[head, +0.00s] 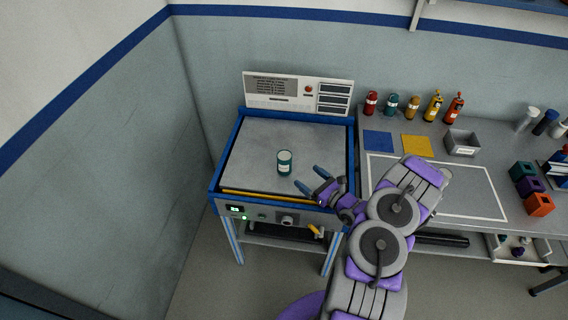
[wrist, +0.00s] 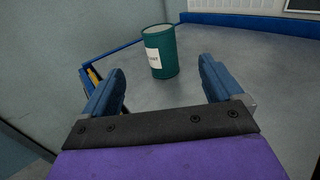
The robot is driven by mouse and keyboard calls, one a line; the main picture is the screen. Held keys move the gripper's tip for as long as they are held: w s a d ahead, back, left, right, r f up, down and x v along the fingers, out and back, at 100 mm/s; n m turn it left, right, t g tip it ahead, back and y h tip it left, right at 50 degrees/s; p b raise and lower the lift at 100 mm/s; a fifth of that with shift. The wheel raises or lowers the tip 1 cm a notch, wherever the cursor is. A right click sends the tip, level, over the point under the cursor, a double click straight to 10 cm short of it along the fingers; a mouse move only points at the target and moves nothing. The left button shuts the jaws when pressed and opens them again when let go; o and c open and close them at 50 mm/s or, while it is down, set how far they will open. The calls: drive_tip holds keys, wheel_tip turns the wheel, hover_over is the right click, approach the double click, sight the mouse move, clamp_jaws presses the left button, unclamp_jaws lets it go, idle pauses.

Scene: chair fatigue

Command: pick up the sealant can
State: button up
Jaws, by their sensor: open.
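A teal can with a white label (head: 284,163), which looks like the sealant can, stands upright on the grey top of the blue-framed machine (head: 250,146). It also shows in the wrist view (wrist: 162,58), beyond the fingertips and between them. My gripper (head: 312,180) is open and empty, to the right of and nearer than the can. In the wrist view the two blue fingers (wrist: 160,80) are spread wide, and neither touches the can. The label text is too small to read in full.
A panel with a red button (head: 309,89) stands behind the machine top. A yellow bar (head: 260,195) runs along its front edge. On the bench at right stand several bottles (head: 412,107), a grey bin (head: 462,143) and coloured blocks (head: 540,205). The top around the can is clear.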

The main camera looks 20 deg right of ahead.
sight(290, 163)
drive_tip(key=x, duration=0.3)
drive_tip(key=b+x, duration=0.1)
drive_tip(key=x, duration=0.5)
drive_tip(key=shift+a+b, duration=0.4)
drive_tip(key=shift+w+f, duration=0.15)
drive_tip(key=shift+w, duration=0.5)
drive_tip(key=x, duration=0.2)
drive_tip(key=b+x, duration=0.1)
drive_tip(key=shift+w+f, duration=0.25)
drive_tip(key=shift+w, duration=0.15)
drive_tip(key=shift+w+a+r+b, duration=0.1)
drive_tip(key=shift+w+a+b, duration=0.1)
drive_tip(key=shift+w+b, duration=0.15)
drive_tip(key=shift+d, duration=0.2)
drive_tip(key=c, duration=0.4)
drive_tip(key=shift+a, duration=0.1)
drive_tip(key=c, duration=1)
drive_tip(key=shift+r, duration=0.2)
